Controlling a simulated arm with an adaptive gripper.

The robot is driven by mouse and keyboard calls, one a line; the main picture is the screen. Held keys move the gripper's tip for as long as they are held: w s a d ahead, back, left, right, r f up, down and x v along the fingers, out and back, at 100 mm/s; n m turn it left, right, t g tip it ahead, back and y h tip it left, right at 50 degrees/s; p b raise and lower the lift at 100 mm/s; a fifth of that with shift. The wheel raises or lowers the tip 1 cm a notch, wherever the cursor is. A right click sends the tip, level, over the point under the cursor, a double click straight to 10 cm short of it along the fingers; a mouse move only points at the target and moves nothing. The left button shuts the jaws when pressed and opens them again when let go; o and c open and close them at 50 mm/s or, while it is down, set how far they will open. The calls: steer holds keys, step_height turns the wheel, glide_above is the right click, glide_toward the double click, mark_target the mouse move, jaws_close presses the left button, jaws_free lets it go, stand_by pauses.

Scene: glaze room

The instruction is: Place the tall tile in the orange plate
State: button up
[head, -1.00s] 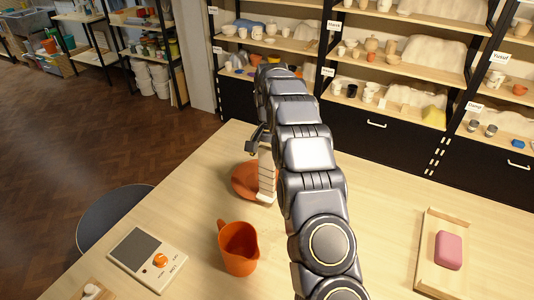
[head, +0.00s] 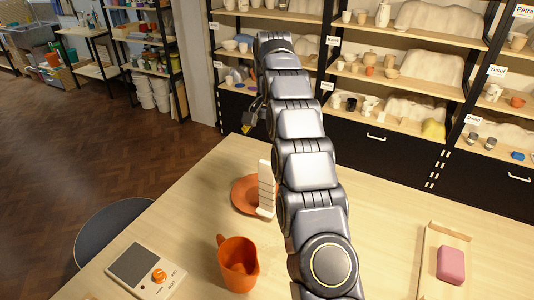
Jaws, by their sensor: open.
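The tall tile (head: 265,188) is a narrow white slab with ridges, standing upright in the head view. Its foot appears to be within the orange plate (head: 240,194), toward the plate's right side. My arm hides the right part of the plate and some of the tile's surroundings. My gripper (head: 247,129) is above and beyond the tile, apart from it, open and empty, partly hidden behind my arm.
An orange jug (head: 238,263) stands in front of the plate. A scale (head: 146,270) lies at the front left. A wooden tray (head: 430,262) holding a pink block (head: 450,265) is at the right. Shelves of pottery stand behind the table (head: 375,225).

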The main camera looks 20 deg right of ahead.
steer(key=shift+r, duration=1.1)
steer(key=s+a+r+n, duration=0.3)
steer(key=s+a+r, duration=0.15)
steer(key=s, duration=0.45)
steer(key=s+a+f+n, duration=0.1)
steer(key=s+f+n, duration=0.1)
steer(key=s, duration=1.4)
steer(key=s+a+f+n+g, duration=0.1)
steer(key=s+a+f+n, duration=0.1)
steer(key=s, duration=1.5)
steer(key=shift+s+a+f+n+g, duration=0.15)
steer(key=shift+s+f+n+g, duration=0.2)
steer(key=shift+n, duration=0.55)
steer(key=shift+w, duration=0.1)
